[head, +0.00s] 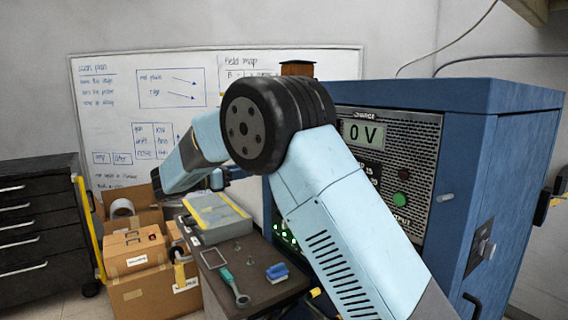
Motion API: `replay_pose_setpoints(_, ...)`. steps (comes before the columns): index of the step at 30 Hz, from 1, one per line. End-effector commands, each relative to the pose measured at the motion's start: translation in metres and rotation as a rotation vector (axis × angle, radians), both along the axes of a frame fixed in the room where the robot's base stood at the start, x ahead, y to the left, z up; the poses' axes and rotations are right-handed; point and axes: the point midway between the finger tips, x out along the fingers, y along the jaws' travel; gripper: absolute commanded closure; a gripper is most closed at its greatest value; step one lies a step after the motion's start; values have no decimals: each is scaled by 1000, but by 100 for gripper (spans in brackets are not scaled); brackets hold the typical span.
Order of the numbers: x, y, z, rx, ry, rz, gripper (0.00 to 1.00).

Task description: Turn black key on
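A blue power cabinet (510,140) stands at the right, with a speckled front panel. Its display (364,133) reads "0 V". The arm's far end points left, away from the cabinet; my gripper's fingers cannot be made out there.
A dark bench holds a grey case (215,216), a teal-handled tool (234,287) and a blue brush-like block (277,272). Cardboard boxes (155,290) and a black drawer unit (40,225) stand at the left. A whiteboard (110,75) is behind.

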Motion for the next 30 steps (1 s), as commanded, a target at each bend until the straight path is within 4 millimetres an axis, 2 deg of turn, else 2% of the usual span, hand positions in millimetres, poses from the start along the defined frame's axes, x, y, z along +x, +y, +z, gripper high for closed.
replay_pose_setpoints(21, 66, -102, 0, 0, 0, -18, 62)
replay_pose_setpoints(30, 81, -122, 0, 0, 0, -16, 62)
